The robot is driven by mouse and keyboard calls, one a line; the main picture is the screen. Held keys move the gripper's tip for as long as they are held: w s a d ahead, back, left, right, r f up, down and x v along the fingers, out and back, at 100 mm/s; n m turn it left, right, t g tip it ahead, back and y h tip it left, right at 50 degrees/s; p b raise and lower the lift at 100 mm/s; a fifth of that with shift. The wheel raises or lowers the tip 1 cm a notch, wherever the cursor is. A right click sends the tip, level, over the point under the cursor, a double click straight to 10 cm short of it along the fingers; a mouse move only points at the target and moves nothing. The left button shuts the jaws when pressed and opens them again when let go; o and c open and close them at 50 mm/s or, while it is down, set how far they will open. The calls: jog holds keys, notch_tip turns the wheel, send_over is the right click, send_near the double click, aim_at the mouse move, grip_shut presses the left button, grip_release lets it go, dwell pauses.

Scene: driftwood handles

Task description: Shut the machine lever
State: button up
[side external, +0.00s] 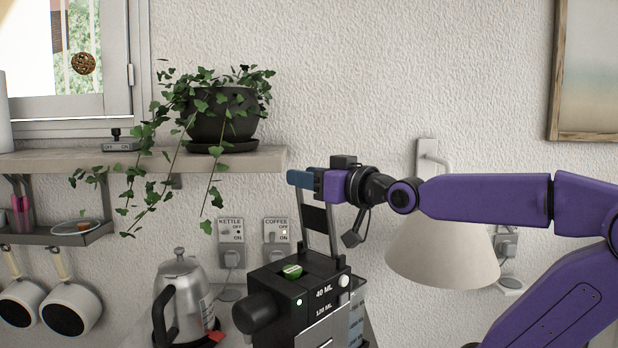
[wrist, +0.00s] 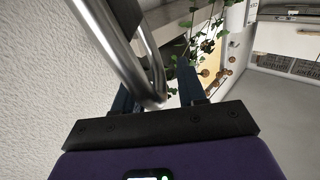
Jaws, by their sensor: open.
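The black coffee machine (side external: 300,297) stands at the bottom middle of the side view. Its metal lever (side external: 334,235) is raised, standing nearly upright above the machine's top. In the wrist view, the bent silver bar of the lever (wrist: 152,75) reaches down between the two open fingers of my gripper (wrist: 156,88). I cannot tell whether either finger touches the bar.
A metal kettle (side external: 182,298) stands left of the machine. A wooden shelf (side external: 60,162) with a trailing potted plant (side external: 222,115) is at the upper left. A white lamp shade (side external: 442,255) is to the right, beneath my arm. Sockets labelled kettle and coffee are on the wall behind.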

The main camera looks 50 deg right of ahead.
grip_shut()
jog(key=shift+a, duration=0.15)
